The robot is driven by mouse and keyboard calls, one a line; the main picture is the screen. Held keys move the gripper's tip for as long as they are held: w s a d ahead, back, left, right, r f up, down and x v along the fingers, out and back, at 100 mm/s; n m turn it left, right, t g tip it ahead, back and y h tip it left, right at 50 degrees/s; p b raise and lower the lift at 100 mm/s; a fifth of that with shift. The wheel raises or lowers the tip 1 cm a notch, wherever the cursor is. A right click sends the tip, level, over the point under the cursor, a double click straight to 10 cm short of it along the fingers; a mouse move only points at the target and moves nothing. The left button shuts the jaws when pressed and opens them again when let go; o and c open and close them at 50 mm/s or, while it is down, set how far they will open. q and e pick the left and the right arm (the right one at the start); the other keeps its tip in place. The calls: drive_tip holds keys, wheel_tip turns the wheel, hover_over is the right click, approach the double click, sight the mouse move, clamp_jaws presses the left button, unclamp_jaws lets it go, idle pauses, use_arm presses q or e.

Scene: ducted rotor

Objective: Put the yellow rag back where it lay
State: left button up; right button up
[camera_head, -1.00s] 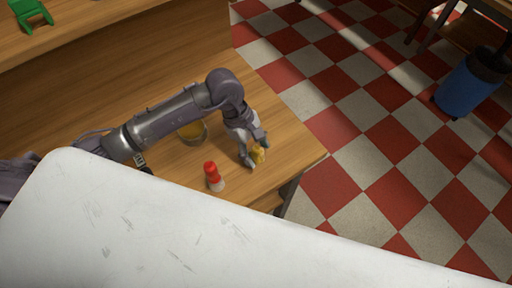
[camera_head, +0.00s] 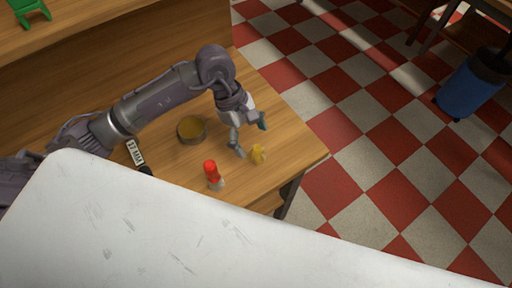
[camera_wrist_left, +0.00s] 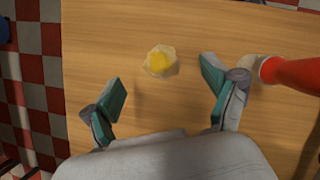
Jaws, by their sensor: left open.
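The yellow rag (camera_head: 258,155) lies crumpled on the wooden table near its right corner. It also shows in the left wrist view (camera_wrist_left: 160,61), beyond the fingertips and between their lines. My left gripper (camera_head: 251,138) is open and empty, above the table and apart from the rag. In the left wrist view its two teal-padded fingers (camera_wrist_left: 163,90) are spread wide. My right gripper is not in view.
A red-capped bottle (camera_head: 213,175) stands left of the rag; it is close to the right finger in the left wrist view (camera_wrist_left: 295,74). The table (camera_head: 290,150) ends just right of the rag.

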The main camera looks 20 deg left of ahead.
use_arm(q)
drive_tip(key=b+v, duration=0.1)
drive_tip(key=v, duration=0.6)
drive_tip(key=shift+r, duration=0.15)
